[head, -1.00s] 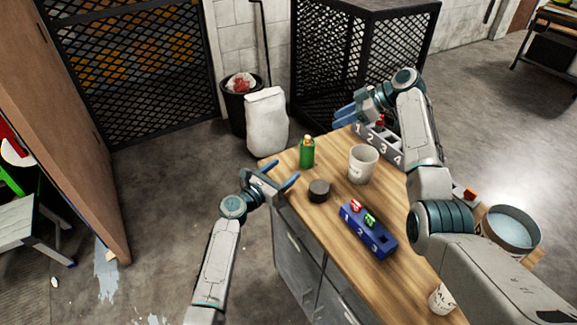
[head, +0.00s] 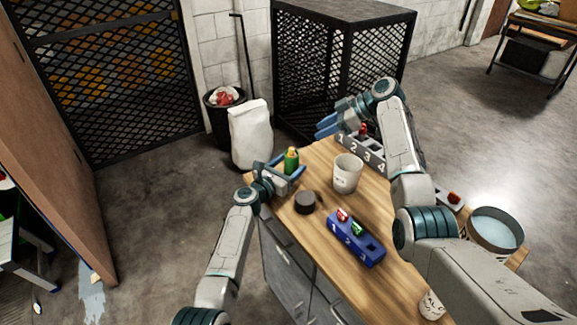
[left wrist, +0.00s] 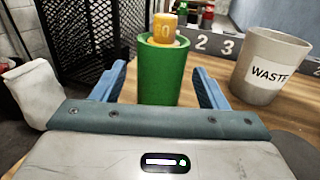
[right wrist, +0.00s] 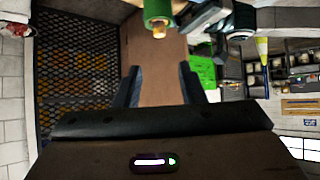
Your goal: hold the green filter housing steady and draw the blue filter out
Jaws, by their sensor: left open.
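The green filter housing (head: 291,166) stands upright at the table's far left corner. A yellow-orange filter (left wrist: 164,30) marked 0 sticks out of its top; I see no blue filter. My left gripper (head: 287,165) is open, with its fingers on either side of the housing. In the left wrist view the housing (left wrist: 162,75) stands between the spread fingers, with a gap at the right; contact at the left is unclear. My right gripper (head: 321,127) is open and empty beyond the housing. The right wrist view shows the housing (right wrist: 157,10) beyond its fingertips (right wrist: 158,68).
A white waste cup (head: 347,174) and a dark round puck (head: 305,203) stand near the housing. A blue numbered rack (head: 356,240) holds red and green pieces. A grey numbered rack (head: 374,158) lies behind the cup. A round pan (head: 495,230) is at right.

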